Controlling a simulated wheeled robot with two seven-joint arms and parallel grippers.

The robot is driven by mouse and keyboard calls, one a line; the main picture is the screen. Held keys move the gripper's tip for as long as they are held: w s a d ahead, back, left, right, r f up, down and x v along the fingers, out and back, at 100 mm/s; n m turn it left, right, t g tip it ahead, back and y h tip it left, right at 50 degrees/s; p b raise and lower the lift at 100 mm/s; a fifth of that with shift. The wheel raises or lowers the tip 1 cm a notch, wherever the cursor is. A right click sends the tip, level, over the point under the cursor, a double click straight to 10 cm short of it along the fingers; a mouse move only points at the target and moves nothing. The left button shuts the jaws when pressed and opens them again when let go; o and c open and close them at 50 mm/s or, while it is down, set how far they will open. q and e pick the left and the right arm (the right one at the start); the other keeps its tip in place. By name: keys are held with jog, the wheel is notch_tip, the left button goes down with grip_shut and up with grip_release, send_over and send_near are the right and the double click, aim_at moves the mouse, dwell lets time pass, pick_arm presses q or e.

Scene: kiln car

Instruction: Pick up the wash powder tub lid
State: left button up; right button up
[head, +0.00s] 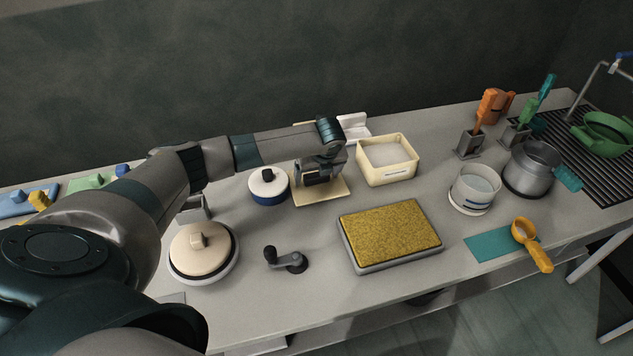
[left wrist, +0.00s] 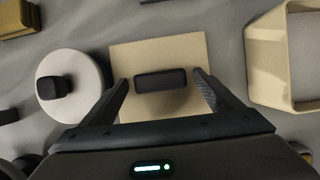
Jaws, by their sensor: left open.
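The wash powder tub lid is a flat, square cream plate (head: 338,193) with a dark bar handle. It lies on the bench left of the open cream tub (head: 402,176) of white powder. In the left wrist view the lid (left wrist: 195,50) shows almost whole, with its dark handle (left wrist: 161,80) near the middle. My left gripper (head: 321,182) is over the lid and hides part of it in the head view. Its open fingers (left wrist: 160,80) appear on either side of the handle, with gaps at both ends. I cannot tell how far down they reach. My right gripper is not in view.
A white-lidded blue pot (head: 268,190) stands close left of the lid. A yellow sponge tray (head: 390,234), a dark crank (head: 288,261) and a beige-lidded round pot (head: 203,255) are nearer the front. A white box (head: 352,129) is behind. Bare bench lies in front of the lid.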

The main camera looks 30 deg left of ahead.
pick_arm(q)
jog(key=c, duration=1.2)
